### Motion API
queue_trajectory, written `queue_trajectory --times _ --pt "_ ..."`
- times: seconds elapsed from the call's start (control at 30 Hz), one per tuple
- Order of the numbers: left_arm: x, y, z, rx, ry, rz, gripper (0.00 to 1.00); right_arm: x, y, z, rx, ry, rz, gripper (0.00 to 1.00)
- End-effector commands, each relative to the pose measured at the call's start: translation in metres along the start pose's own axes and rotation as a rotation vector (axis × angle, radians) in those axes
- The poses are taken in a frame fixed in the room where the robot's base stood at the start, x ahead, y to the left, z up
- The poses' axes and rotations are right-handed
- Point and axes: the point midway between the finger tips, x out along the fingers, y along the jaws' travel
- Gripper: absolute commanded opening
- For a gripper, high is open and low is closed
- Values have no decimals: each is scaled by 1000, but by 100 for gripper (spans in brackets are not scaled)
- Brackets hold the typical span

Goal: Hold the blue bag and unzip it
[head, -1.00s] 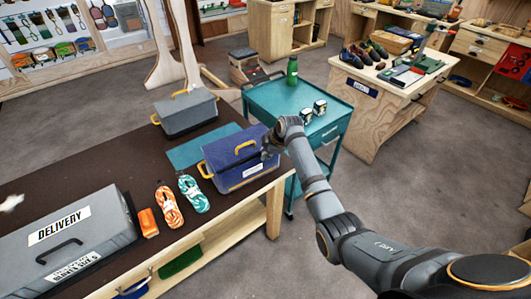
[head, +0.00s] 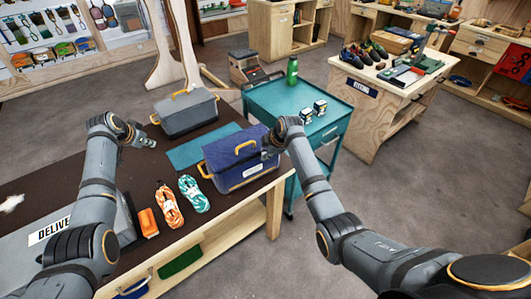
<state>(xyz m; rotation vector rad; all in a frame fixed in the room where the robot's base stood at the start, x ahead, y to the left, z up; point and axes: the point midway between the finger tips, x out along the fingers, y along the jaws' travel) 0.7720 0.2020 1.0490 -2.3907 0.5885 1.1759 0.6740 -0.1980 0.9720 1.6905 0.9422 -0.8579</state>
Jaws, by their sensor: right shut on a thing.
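The blue bag (head: 236,172) stands upright on the dark table near its right edge. It has a yellow handle on top, another yellow loop at its left end, and a pale label on its front. My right gripper (head: 269,153) is at the bag's right end, shut on it; the exact spot it grips is partly hidden by the gripper. My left gripper (head: 149,142) is above the table, left of the bag and apart from it. Its fingers are too small to tell whether they are open. I cannot make out the zip pull.
A grey case (head: 187,114) with a yellow handle stands behind the bag, and a teal mat (head: 190,154) lies between. Orange rope (head: 169,205), teal rope (head: 194,194) and an orange item (head: 148,223) lie in front. The teal cart (head: 262,100) stands behind the table.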

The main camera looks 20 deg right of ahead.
Motion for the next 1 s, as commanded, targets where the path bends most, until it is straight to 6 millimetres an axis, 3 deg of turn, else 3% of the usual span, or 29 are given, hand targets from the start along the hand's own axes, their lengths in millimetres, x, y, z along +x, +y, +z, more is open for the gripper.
queue_trajectory --times 0.03,0.2,0.4,0.53,0.73,1.0 --pt "9 28 -14 1 18 35 0 0 0 0 0 0 0 0" --pt "27 107 -50 -3 66 131 0 0 0 0 0 0 0 0" --pt "33 164 -75 -7 98 199 0 0 0 0 0 -1 0 0" --pt "34 177 -80 -8 104 214 0 0 0 0 0 -1 0 0" --pt "37 179 -78 -8 104 216 0 0 0 0 0 -1 0 0" --pt "62 184 -61 -8 103 216 0 0 0 0 0 -1 0 0"
